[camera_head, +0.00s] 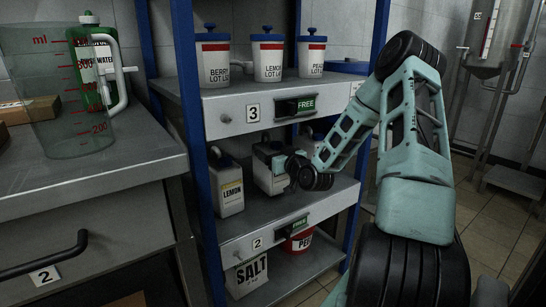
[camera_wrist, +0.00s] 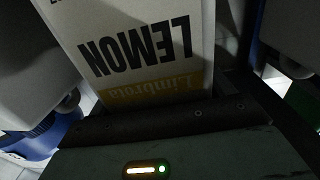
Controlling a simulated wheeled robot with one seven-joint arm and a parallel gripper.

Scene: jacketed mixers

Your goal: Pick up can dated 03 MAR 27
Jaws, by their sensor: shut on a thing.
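On the middle shelf, a white can (camera_head: 267,178) stands at my gripper (camera_head: 290,171), with its label side mostly hidden by the wrist. In the wrist view, a white can (camera_wrist: 130,45) with an upside-down LEMON label and a yellow band fills the upper middle. My gripper is shut on this can. A second white can (camera_head: 229,190) labelled LEMON with a yellow band stands to the left on the same shelf, apart from my gripper. No date can be read on either can.
Above is a shelf with lidded white tubs (camera_head: 268,60) and a drawer front marked 3 (camera_head: 230,115). A SALT container (camera_head: 246,275) and a red PE-labelled tub (camera_head: 299,242) stand below. Blue posts (camera_head: 195,130) flank the shelves. A counter (camera_head: 90,180) with a measuring jug (camera_head: 70,100) is at left.

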